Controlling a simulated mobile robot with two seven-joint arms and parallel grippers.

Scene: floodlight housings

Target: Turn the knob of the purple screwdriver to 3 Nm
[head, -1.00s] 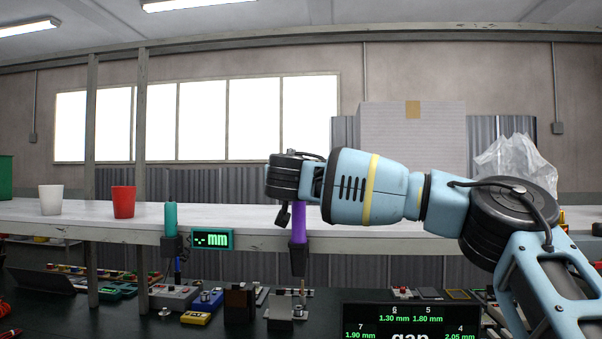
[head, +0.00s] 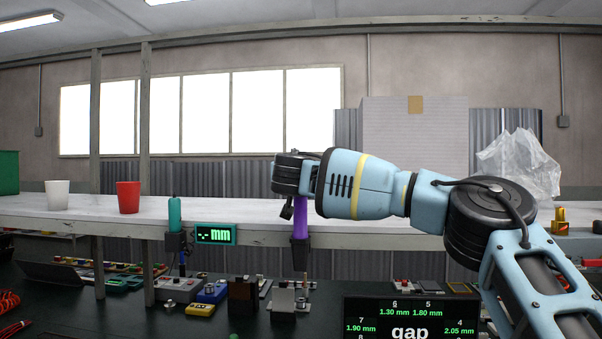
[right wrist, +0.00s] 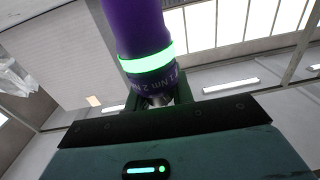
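The purple screwdriver (head: 301,222) stands upright in a dark holder at the front edge of the long bench, its upper part hidden by my right gripper (head: 290,188). In the right wrist view the purple screwdriver (right wrist: 137,28) has a glowing green ring, and below it a dark purple knob (right wrist: 152,82) with white marks, of which "Nm 2" is partly readable. A metal piece shows under the knob. My right gripper is at the knob, with dark finger parts close on both sides; whether they press on it is unclear. My left gripper is out of view.
A teal tool (head: 174,214) hangs to the left, beside a "-.- mm" display (head: 215,234). A white cup (head: 57,195) and a red cup (head: 129,197) stand on the bench. A gap display (head: 410,318) and several small devices are on the dark lower table.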

